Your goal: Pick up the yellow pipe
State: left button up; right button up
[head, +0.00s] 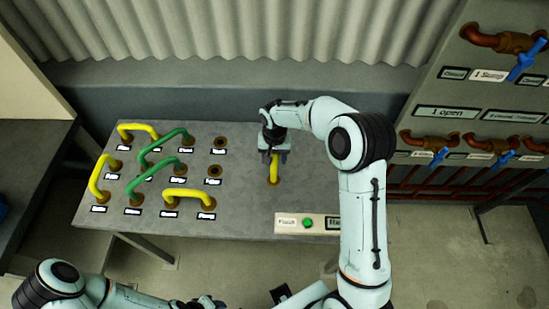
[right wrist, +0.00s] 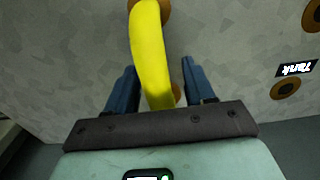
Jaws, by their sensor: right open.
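A curved yellow pipe (head: 275,172) stands apart from the other pipes, at the right part of the grey table. My right gripper (head: 274,156) is over it, pointing down, and hides its far part. In the right wrist view the yellow pipe (right wrist: 150,55) runs between the two blue fingers of my right gripper (right wrist: 160,88). The fingers are open, with a gap on each side of the pipe. My left gripper (head: 205,302) is low at the bottom edge of the head view, dark and partly cut off, so its jaws are unclear.
Other yellow pipes (head: 98,178) and green pipes (head: 150,176) stand on the left of the grey table (head: 240,210), with empty labelled holes (head: 221,143) beside them. A box with a green button (head: 308,223) sits at the front edge. A valve panel (head: 450,95) stands at right.

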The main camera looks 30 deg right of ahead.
jog(key=shift+c, duration=0.3)
grip_shut()
